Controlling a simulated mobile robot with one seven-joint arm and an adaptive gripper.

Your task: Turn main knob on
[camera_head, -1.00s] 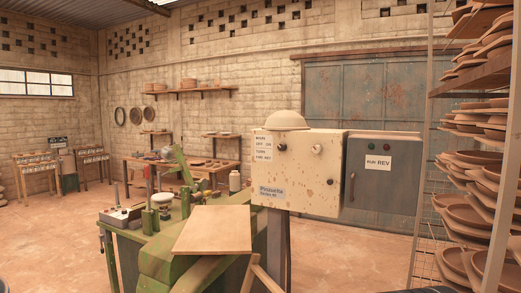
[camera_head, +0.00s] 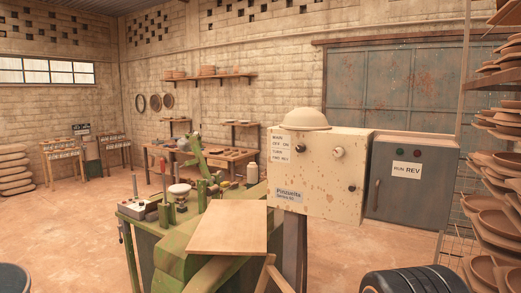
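A cream, rust-spotted control box (camera_head: 325,205) stands right of centre on a grey post. A label (camera_head: 281,148) at its upper left reads MAIN OFF ON, with TURN and FWD REV below. Two small knobs sit on its front near the top: the left knob (camera_head: 299,149), beside the label, and the right knob (camera_head: 338,152). A small dark fitting (camera_head: 351,188) is lower right. I cannot tell which knob is the main one or which way either points. My gripper is not in view.
A grey cabinet (camera_head: 408,200) marked RUN REV adjoins the box. A cream domed cap (camera_head: 305,119) sits on top. A green machine with a tan board (camera_head: 228,230) stands in front left. Plate racks (camera_head: 495,190) line the right. A black ribbed shape cuts the bottom right edge.

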